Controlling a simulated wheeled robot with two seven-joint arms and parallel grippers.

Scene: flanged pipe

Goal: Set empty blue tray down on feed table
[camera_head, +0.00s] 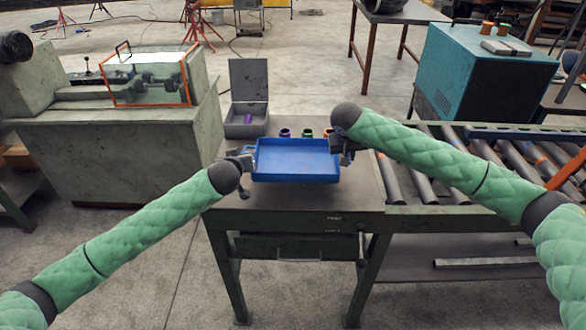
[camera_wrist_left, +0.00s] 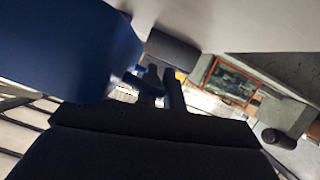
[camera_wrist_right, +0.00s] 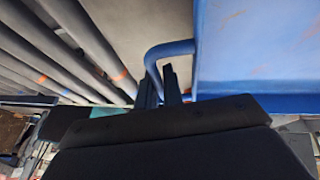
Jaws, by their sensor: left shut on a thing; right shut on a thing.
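The empty blue tray (camera_head: 297,160) is held level between my two grippers, over the feed table (camera_head: 300,200) in the head view. I cannot tell whether it touches the tabletop. My left gripper (camera_head: 246,162) is shut at the tray's left end. In the left wrist view the tray's dark blue side (camera_wrist_left: 70,50) is beside the fingers (camera_wrist_left: 160,85), and the grasp is partly hidden. My right gripper (camera_head: 345,150) is at the tray's right end. In the right wrist view its fingers (camera_wrist_right: 165,88) are shut on the tray's blue loop handle (camera_wrist_right: 160,55).
Several small coloured cups (camera_head: 308,133) stand behind the tray. An open grey box (camera_head: 246,125) stands at the table's back left. A roller conveyor (camera_head: 430,185) adjoins the table on the right. A machine with an orange-framed guard (camera_head: 150,80) is at left.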

